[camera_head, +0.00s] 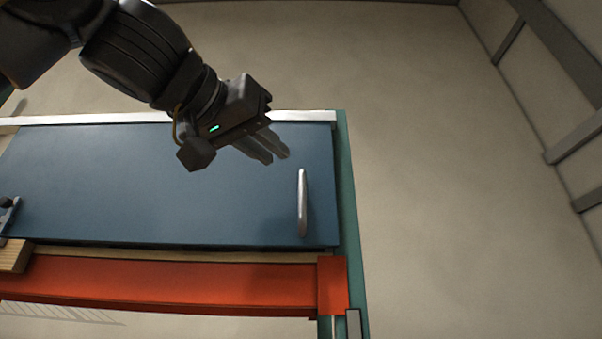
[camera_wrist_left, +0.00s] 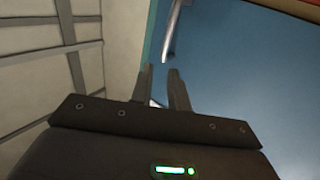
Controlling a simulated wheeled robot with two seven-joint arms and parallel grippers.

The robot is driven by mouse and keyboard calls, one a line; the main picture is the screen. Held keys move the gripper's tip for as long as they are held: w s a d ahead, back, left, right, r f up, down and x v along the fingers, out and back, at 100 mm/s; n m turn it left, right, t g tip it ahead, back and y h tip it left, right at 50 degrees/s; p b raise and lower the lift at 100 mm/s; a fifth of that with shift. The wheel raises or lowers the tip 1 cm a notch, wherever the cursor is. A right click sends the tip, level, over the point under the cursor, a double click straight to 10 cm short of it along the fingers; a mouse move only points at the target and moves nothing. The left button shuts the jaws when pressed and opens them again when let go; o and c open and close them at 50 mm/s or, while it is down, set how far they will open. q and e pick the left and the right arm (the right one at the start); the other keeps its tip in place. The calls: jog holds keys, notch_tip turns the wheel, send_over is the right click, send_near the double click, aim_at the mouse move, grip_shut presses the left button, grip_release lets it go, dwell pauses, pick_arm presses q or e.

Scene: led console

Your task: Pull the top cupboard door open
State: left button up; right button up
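The blue cupboard door (camera_head: 150,180) is a wide panel that looks shut. A silver bar handle (camera_head: 302,203) stands near its right end. In the left wrist view the handle (camera_wrist_left: 176,30) shows ahead of the fingertips, with the blue door (camera_wrist_left: 245,75) beside it. My left gripper (camera_head: 278,156) is in front of the door's upper right part, above and left of the handle in the head view. Its two fingers (camera_wrist_left: 160,70) are apart with nothing between them. It does not appear to touch the handle. My right gripper is not in view.
A green frame post (camera_head: 347,190) edges the door on the right, and a pale strip (camera_head: 300,116) runs along the top. An orange-red beam (camera_head: 170,283) runs below the door. A wooden piece (camera_head: 14,258) sits at lower left. The floor at right is clear.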

aim_at(300, 180)
pick_arm(q)
jog(key=p+x, duration=0.1)
jog(key=x, duration=0.1)
jog(key=p+x, duration=0.1)
jog(key=x, duration=0.2)
jog(key=p+x, duration=0.1)
jog(key=x, duration=0.2)
jog(key=shift+w+a+p, duration=0.3)
jog(key=shift+a+p, duration=0.1)
jog(key=x, duration=0.3)
jog(key=shift+f, duration=0.35)
jog(key=shift+w, duration=0.1)
jog(key=shift+s+a, duration=0.15)
jog(key=shift+s, duration=0.2)
jog(key=shift+r, duration=0.1)
grip_shut()
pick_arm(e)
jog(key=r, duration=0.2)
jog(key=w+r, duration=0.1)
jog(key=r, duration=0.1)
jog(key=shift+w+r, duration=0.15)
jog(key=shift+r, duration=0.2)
